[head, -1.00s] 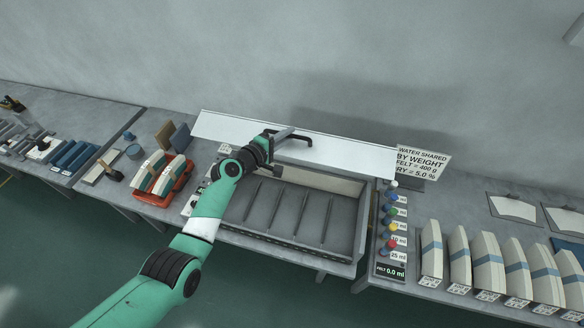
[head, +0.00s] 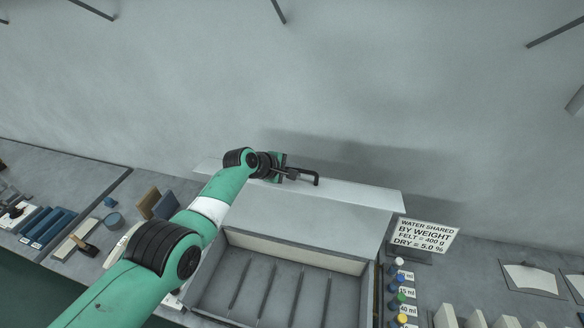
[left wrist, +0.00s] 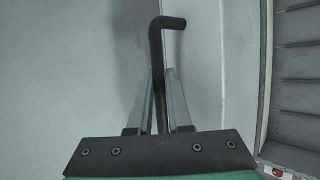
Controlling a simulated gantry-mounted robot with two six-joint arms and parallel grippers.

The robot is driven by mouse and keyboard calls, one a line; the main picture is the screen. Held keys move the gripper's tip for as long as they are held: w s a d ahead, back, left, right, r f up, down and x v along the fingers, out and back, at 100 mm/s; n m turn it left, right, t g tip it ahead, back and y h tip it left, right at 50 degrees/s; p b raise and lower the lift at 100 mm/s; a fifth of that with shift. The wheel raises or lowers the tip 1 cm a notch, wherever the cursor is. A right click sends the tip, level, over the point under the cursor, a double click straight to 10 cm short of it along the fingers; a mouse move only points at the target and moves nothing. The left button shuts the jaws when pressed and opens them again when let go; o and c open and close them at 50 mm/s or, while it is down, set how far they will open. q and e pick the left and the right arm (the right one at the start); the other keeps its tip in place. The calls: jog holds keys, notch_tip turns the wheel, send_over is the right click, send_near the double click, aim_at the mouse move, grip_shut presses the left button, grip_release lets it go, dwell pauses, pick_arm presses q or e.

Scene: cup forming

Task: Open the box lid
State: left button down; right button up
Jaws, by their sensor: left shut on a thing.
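The box lid (head: 335,221) is a pale panel along the back of the box (head: 296,249). It stands raised and tilted up, and the box's interior with its dark ribs shows in front of it. A black bar handle (head: 313,176) is on the lid. My left gripper (head: 292,174) is at the lid's upper part, shut on the handle. In the left wrist view the gripper's two grey fingers (left wrist: 160,95) close around the black handle (left wrist: 156,45), whose bent end sticks out beyond them. The lid (left wrist: 205,60) shows beside it. My right gripper is not in view.
A bare wall (head: 400,90) rises behind.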

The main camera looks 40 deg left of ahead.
pick_arm(q)
jog(key=shift+w+a+f, duration=0.1)
jog(key=shift+w, duration=0.1)
dwell(0.3)
jog(key=c, duration=0.8)
grip_release()
jog(key=shift+c, duration=0.2)
